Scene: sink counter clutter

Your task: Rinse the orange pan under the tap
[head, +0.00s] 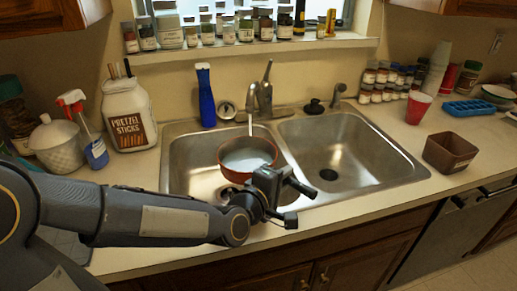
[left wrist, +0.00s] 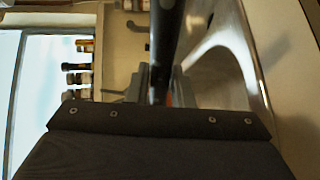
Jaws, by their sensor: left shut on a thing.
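The orange pan (head: 233,175) is over the left sink basin (head: 183,160), below the tap (head: 264,92). A pale stream runs from the spout into the pan, and the pan's inside looks greyish white, like water. My left gripper (head: 272,181) is at the pan's near right side, shut on its handle. The left wrist view shows a dark bar, which looks like the handle (left wrist: 165,45), between the fingers; the pan's body is mostly hidden there. My right gripper is not in view.
A brown container (head: 450,152) and a red cup (head: 418,107) stand on the right counter. A blue bottle (head: 206,98) stands behind the left basin. A pretzel jar (head: 130,115) and spray bottle (head: 92,140) stand left.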

